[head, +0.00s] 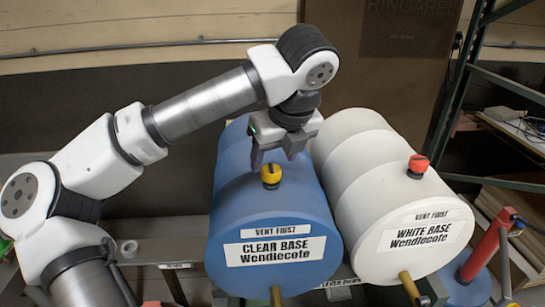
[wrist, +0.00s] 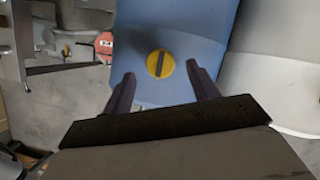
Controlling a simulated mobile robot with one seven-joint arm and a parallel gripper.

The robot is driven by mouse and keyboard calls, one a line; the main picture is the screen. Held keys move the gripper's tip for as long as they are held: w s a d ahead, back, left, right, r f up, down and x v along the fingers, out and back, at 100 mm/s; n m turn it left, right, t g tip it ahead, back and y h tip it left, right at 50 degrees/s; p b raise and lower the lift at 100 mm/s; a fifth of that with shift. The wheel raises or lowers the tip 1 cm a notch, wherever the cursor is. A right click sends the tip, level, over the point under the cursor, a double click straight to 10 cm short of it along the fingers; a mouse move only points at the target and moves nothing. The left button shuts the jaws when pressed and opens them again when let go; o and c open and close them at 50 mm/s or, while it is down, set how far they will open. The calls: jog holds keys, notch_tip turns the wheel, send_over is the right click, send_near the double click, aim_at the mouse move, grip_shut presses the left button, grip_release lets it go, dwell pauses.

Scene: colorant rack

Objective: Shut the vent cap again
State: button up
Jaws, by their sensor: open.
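A yellow vent cap (head: 271,176) sits on top of the blue drum (head: 262,215) labelled "CLEAR BASE". It also shows in the wrist view (wrist: 160,64), with a dark bar running nearly lengthwise across its face. A red vent cap (head: 417,166) sits on the white drum (head: 385,200) labelled "WHITE BASE". My gripper (head: 273,158) is open and empty, just above and behind the yellow cap in the head view. In the wrist view its two fingers (wrist: 162,75) point toward the blue drum, one on each side of the yellow cap, apart from it. I cannot tell whether either cap is open.
The white drum stands close on the right of the blue one. Brass-coloured taps (head: 410,288) stick out at the drums' lower fronts. A red-handled tool (head: 485,252) stands at the far right by green shelving (head: 455,90).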

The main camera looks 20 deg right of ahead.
aim_at(271, 168)
jog(key=shift+p+x, duration=0.3)
jog(key=shift+x, duration=1.25)
jog(key=c, duration=1)
